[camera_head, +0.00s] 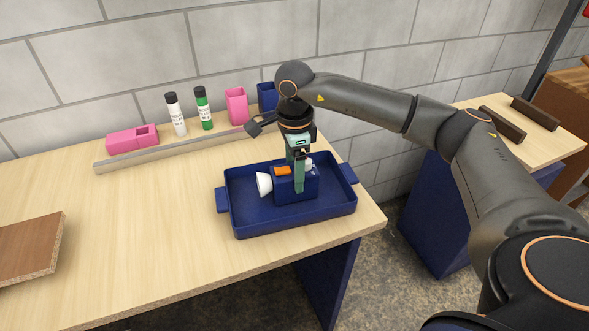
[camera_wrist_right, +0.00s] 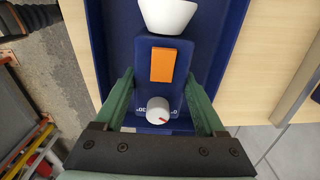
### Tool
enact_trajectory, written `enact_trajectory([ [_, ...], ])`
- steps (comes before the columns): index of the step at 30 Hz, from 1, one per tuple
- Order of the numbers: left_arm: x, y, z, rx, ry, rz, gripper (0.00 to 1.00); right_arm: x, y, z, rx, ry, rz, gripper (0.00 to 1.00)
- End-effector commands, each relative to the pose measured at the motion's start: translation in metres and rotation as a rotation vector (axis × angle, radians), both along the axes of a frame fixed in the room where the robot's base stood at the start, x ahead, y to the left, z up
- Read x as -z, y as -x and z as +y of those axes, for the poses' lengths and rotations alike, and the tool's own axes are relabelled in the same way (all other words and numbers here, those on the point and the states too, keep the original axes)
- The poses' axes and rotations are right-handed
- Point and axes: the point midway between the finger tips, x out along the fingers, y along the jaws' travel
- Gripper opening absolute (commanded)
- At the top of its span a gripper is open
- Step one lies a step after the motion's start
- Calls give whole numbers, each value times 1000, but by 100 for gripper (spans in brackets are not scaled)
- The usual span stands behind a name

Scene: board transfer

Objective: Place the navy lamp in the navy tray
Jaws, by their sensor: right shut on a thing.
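The navy lamp (camera_head: 283,190) is a navy box with a white cone-shaped shade, an orange switch and a white knob. It is inside the navy tray (camera_head: 240,221), near the middle, with its shade pointing left in the head view. My right gripper (camera_head: 299,184) points down from above and is shut on the lamp's body. In the right wrist view the green fingers lie on both sides of the lamp (camera_wrist_right: 143,82), and the tray (camera_wrist_right: 88,40) shows around it. Whether the lamp's underside touches the tray floor is hidden. My left gripper is not in view.
Behind the tray, a grey rail (camera_head: 175,150) runs along the table (camera_head: 130,225). Beyond it stand a pink holder (camera_head: 132,140), a white bottle (camera_head: 176,116), a green bottle (camera_head: 204,110) and a pink cup (camera_head: 236,106). A brown board (camera_head: 28,248) lies at left.

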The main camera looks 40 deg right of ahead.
Motion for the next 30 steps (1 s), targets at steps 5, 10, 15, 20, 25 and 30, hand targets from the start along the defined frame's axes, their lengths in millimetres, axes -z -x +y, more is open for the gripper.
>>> enact_trajectory([
  [5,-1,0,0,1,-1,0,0,3,-1,0,1,-1,-3,3],
  [10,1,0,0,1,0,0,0,4,0,0,1,0,-2,3],
  [15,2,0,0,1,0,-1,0,6,0,0,1,-1,-1,82],
  [20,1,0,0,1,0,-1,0,6,0,0,1,-1,-1,100],
  [25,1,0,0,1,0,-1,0,6,0,0,1,-1,-1,100],
  [30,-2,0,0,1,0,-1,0,-1,-1,0,0,0,-3,100],
])
